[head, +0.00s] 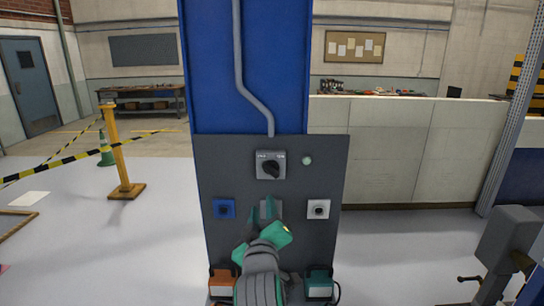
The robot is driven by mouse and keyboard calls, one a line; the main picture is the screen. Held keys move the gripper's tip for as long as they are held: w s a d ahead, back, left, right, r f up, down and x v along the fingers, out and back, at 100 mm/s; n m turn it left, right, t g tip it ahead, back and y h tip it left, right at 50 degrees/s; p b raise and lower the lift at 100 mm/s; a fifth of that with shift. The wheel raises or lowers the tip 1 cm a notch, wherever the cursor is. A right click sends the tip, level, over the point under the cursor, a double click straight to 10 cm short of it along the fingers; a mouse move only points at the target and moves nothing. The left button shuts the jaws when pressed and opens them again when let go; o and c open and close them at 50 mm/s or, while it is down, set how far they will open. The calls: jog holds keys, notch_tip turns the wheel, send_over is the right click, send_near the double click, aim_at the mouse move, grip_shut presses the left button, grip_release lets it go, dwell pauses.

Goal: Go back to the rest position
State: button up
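My gripper (268,212), teal and grey, is raised in front of the dark grey control panel (225,160) on the blue column. Its fingers point up and away from me, and I cannot tell how far apart they are or whether they touch the panel. They partly cover a light grey plate in the panel's middle. A rotary switch (270,165) with a black knob is above the gripper. A blue-plated knob (224,209) is to its left and a white-plated knob (318,209) to its right.
An orange box (222,281) and a teal box (319,283) sit at the panel's lower corners. A yellow post (118,150) with striped tape stands left. A low white wall (400,150) is behind, and grey machinery (507,245) is at right. Floor at left is largely open.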

jog(key=s+f+m, duration=0.2)
jog(key=s+f, duration=0.4)
jog(key=f, duration=0.4)
jog(key=s+f+m+g, duration=0.1)
jog(key=s+f+m, duration=0.1)
jog(key=s+f, duration=0.65)
jog(key=s+f+m, duration=0.2)
jog(key=s+f, duration=0.2)
jog(key=f, duration=0.8)
jog(key=s+d+f+m, duration=0.1)
jog(key=s+f, duration=0.1)
jog(key=s, duration=1.3)
jog(key=s+d+f+m+g, duration=0.1)
jog(key=s+f, duration=0.2)
jog(key=s, duration=1.2)
jog(key=shift+s+d, duration=0.2)
jog(key=shift+d, duration=0.2)
jog(key=shift+d+h, duration=0.1)
jog(key=shift+h, duration=0.2)
